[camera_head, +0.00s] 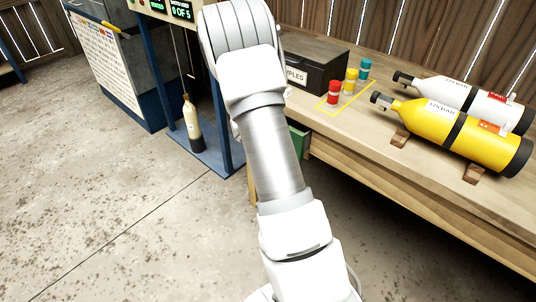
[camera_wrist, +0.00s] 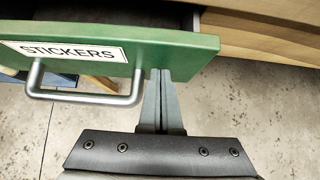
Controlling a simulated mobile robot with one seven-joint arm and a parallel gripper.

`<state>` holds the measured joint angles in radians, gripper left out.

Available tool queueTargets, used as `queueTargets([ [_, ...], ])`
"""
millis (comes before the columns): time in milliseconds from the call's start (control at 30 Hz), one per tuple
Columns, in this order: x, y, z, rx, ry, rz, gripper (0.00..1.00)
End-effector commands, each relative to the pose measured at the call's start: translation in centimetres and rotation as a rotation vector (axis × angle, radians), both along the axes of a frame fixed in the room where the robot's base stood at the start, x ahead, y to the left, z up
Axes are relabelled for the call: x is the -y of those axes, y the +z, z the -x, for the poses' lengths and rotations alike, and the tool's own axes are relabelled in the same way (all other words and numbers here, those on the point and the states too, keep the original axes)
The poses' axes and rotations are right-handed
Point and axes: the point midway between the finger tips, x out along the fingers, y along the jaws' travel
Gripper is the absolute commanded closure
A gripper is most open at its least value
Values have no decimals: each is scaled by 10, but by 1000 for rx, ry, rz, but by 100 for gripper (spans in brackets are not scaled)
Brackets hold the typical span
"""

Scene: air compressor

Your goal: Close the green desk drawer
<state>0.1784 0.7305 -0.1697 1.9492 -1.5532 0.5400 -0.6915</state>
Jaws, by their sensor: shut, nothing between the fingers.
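The green drawer (camera_wrist: 175,43) shows in the wrist view, with a white "STICKERS" label and a silver bar handle (camera_wrist: 85,97). It stands open: a dark gap shows between its green front and the wooden desk (camera_wrist: 265,35). In the head view only a small part of the green drawer (camera_head: 299,141) shows beside my arm, under the desk top. My gripper (camera_wrist: 162,75) is shut and empty. Its fingertips are at the lower edge of the green front, just right of the handle. I cannot tell whether they touch it. My arm hides the gripper in the head view.
On the desk stand a dark box (camera_head: 316,70), red (camera_head: 334,92), yellow (camera_head: 350,80) and teal (camera_head: 366,68) small containers, and yellow (camera_head: 450,133) and white (camera_head: 455,92) cylinders. A blue stand with a hanging bottle (camera_head: 191,122) is left of my arm. The concrete floor at left is clear.

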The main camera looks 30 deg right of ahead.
Motion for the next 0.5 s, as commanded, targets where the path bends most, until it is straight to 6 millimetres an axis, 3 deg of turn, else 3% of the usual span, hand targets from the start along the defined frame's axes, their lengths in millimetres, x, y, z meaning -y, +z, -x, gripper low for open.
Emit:
queueTargets([
  [200, 33, 1, -9, 1, -1, 1, 100],
  [500, 49, 0, -13, 1, -1, 0, 100],
])
